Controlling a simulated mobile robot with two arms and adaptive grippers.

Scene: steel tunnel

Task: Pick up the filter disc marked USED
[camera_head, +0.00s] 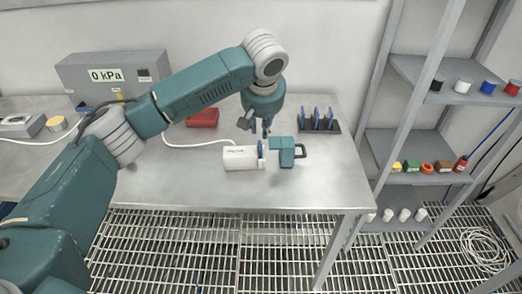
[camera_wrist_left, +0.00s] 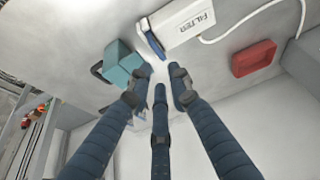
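A blue disc (camera_head: 261,149) stands on edge at the right end of the white filter housing (camera_head: 241,158), between it and a teal cap with a dark handle (camera_head: 283,152). In the left wrist view the blue disc (camera_wrist_left: 152,44) shows beside the white housing marked FILTER (camera_wrist_left: 182,22) and the teal cap (camera_wrist_left: 122,64). No USED mark is readable. My left gripper (camera_head: 266,131) points down just above and behind the disc. Its three dark fingers (camera_wrist_left: 160,76) are spread with nothing between them. My right gripper is in neither view.
A dark rack (camera_head: 333,128) holds several blue discs on the table's right. A red box (camera_head: 203,118) lies behind the housing, and a white hose (camera_head: 190,145) runs to the housing. A gauge box reading 0 kPa (camera_head: 115,75) stands back left. Shelves (camera_head: 425,178) stand right. The front table is clear.

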